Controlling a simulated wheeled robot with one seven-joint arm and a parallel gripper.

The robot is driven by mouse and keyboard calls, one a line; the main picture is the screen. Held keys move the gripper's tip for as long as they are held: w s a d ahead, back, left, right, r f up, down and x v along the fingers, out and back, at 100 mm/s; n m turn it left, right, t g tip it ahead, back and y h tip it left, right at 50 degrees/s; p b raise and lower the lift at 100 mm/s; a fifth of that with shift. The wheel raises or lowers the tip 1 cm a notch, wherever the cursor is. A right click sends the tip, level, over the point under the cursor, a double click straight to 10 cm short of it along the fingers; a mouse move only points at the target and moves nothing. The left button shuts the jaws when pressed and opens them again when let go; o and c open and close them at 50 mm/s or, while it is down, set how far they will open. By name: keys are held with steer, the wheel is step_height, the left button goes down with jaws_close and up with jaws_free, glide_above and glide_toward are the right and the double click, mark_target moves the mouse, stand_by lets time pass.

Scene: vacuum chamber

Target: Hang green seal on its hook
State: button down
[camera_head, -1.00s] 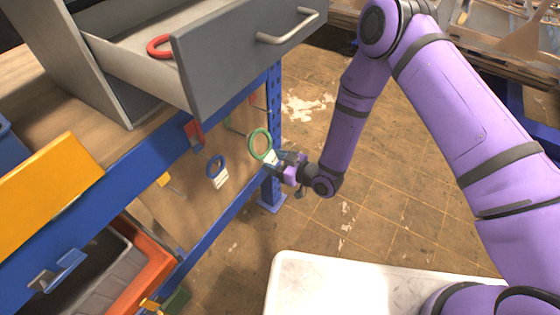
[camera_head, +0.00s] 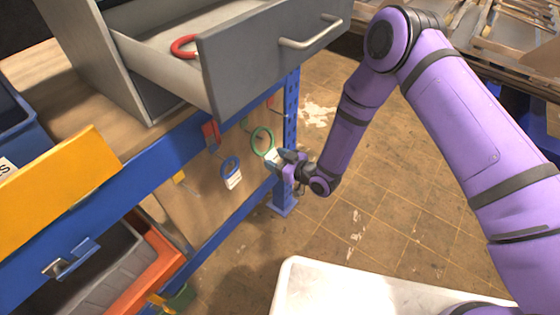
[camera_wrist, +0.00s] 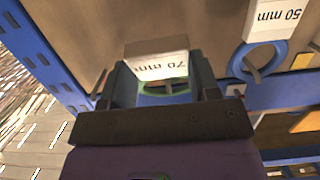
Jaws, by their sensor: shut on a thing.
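The green seal (camera_head: 262,142) is a ring with a white tag, and the tag reads 70 mm in the wrist view (camera_wrist: 157,62). My gripper (camera_head: 280,162) is shut on the tag and holds the ring upright in front of the wooden back panel (camera_head: 205,215). In the wrist view my gripper (camera_wrist: 160,85) has its fingers on either side of the tag, and only a little of the green ring shows behind it. A green hook (camera_head: 244,124) shows on the panel just left of the ring. I cannot tell whether the ring touches it.
A blue seal (camera_head: 230,167) with a white tag hangs to the left; its tag reads 50 mm in the wrist view (camera_wrist: 277,18). A red ring (camera_head: 185,46) lies in the open grey drawer (camera_head: 265,65) above. A blue post (camera_head: 290,130) stands right of the panel.

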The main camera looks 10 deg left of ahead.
steer(key=shift+x, duration=1.35)
steer(key=shift+w+a+f, duration=0.2)
steer(key=shift+a+f, duration=0.1)
steer(key=shift+a, duration=0.2)
steer(key=shift+c, duration=1.3)
jaws_free()
steer(key=shift+d, duration=0.1)
steer(key=v, duration=1)
steer(key=shift+s+d, duration=0.15)
steer(key=shift+d, duration=0.1)
steer(key=shift+r, duration=0.1)
